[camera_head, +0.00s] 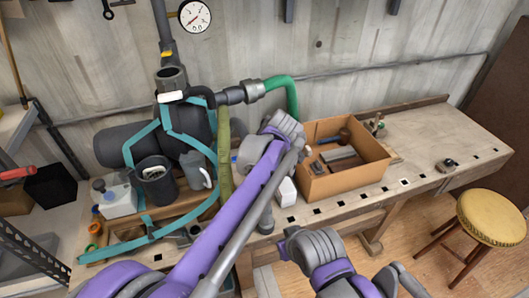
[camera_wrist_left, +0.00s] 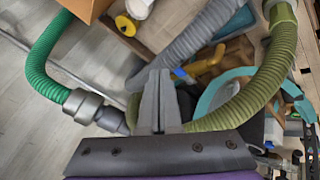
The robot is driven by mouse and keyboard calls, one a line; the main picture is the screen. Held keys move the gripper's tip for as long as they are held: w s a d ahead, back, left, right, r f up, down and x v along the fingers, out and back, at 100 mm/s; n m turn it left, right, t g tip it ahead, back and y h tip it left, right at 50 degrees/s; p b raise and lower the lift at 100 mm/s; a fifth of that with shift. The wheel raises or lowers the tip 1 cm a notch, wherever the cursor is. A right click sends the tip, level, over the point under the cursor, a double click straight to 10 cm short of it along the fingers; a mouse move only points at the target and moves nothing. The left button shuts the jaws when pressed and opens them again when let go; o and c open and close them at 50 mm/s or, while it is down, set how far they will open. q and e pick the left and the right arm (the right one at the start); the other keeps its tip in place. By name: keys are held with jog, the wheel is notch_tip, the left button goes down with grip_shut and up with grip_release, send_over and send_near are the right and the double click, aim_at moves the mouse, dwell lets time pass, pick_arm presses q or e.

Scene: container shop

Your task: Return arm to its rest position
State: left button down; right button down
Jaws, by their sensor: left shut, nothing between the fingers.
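My left arm (camera_head: 235,200), purple and grey, reaches from the lower left over the workbench, its far end in front of the wall beside the green hose. In the left wrist view my left gripper (camera_wrist_left: 159,75) has its two grey fingers together with nothing held. It sits between the green hose and the olive hose, over the bench clutter. In the head view its fingers cannot be made out. My right arm (camera_head: 330,268) is folded low at the bottom edge, in front of the bench. Its fingers are not clearly seen.
The workbench (camera_head: 440,150) carries an open cardboard box (camera_head: 345,187) with tools. A green hose (camera_head: 291,92), also in the wrist view (camera_wrist_left: 42,65), and an olive hose (camera_head: 224,150) run close to my left arm. A yellow stool (camera_head: 490,215) stands at right. The bench's right end is mostly clear.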

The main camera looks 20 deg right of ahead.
pick_arm(q)
jog(key=shift+w+a, duration=0.15)
jog(key=shift+a, duration=0.05)
dwell(0.3)
jog(key=s+a+r+m+g, duration=0.15)
jog(key=s+a, duration=0.25)
jog(key=a, duration=0.8)
jog(key=s+a+m+t, duration=0.15)
jog(key=s+a, duration=0.25)
jog(key=a, duration=0.8)
jog(key=s+a+f+m, duration=0.3)
jog(key=s+a+f, duration=0.1)
jog(key=s+a, duration=0.3)
jog(key=s+a+f+m+g, duration=0.1)
jog(key=s+a+f+m, duration=0.2)
jog(key=s, duration=0.8)
jog(key=a+f, duration=0.2)
jog(key=a, duration=0.2)
jog(key=shift+a+f, duration=0.15)
jog(key=shift+a, duration=0.05)
jog(key=shift+s, duration=0.1)
